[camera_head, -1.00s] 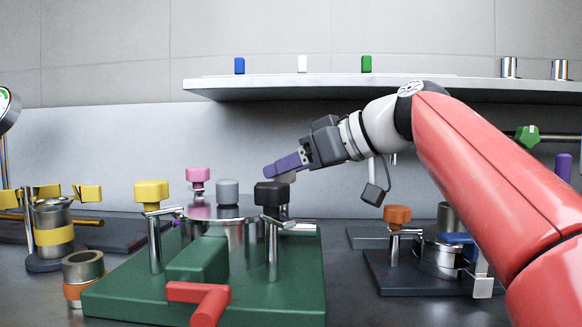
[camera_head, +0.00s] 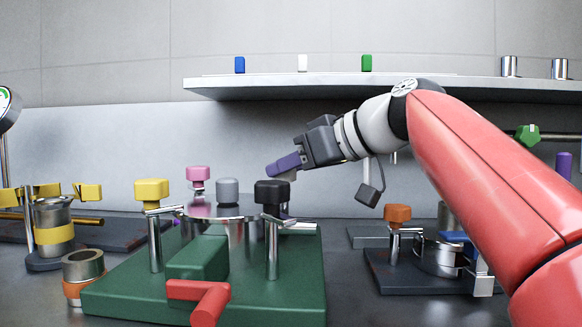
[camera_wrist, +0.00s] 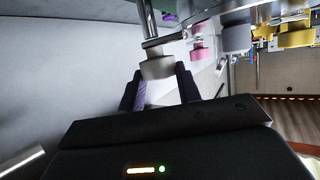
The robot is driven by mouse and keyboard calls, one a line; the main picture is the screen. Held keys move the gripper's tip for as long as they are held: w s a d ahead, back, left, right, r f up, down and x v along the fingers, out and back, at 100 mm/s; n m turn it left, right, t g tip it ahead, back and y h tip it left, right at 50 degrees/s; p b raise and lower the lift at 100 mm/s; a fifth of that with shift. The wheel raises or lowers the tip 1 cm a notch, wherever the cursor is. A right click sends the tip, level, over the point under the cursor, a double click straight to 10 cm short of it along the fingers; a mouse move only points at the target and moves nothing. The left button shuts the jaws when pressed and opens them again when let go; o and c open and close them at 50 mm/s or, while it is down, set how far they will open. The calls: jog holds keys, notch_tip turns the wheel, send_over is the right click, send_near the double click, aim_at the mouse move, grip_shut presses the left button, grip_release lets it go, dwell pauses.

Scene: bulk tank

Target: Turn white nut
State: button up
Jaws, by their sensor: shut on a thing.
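The white nut (camera_wrist: 158,68) looks pale grey-white in the wrist view, on top of a metal post with a flat clamp bar beside it. My gripper (camera_wrist: 159,88) has one finger on each side of it and is shut on it. In the head view my gripper (camera_head: 284,166) reaches in from the right, purple fingers low behind the black nut (camera_head: 272,192). There the white nut is mostly hidden by the fingers and the black nut. The green fixture base (camera_head: 300,285) carries the posts, with a yellow nut (camera_head: 152,190) and a pink nut (camera_head: 198,174).
A grey knob (camera_head: 228,187) tops the round metal lid in the middle. A red handle (camera_head: 200,296) sticks out in front. A smaller fixture with an orange nut (camera_head: 397,213) stands to the right. A shelf (camera_head: 340,88) hangs behind, above my wrist.

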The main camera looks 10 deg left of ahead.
jog(key=m+t+h, duration=0.1)
jog(key=m+t, duration=0.1)
jog(key=shift+s+a+m+t+h, duration=0.2)
jog(key=shift+m+t+h, duration=0.1)
jog(key=shift+h, duration=0.1)
jog(key=shift+s+r+m+t+h+p, duration=0.1)
jog(key=shift+m+t+h+p, duration=0.65)
jog(key=shift+m+h, duration=0.3)
jog(key=shift+m+t+h, duration=0.35)
jog(key=shift+m, duration=0.1)
jog(key=o, duration=1)
jog(key=shift+c, duration=0.2)
jog(key=v, duration=0.7)
jog(key=shift+s+d, duration=0.15)
jog(key=shift+s, duration=0.15)
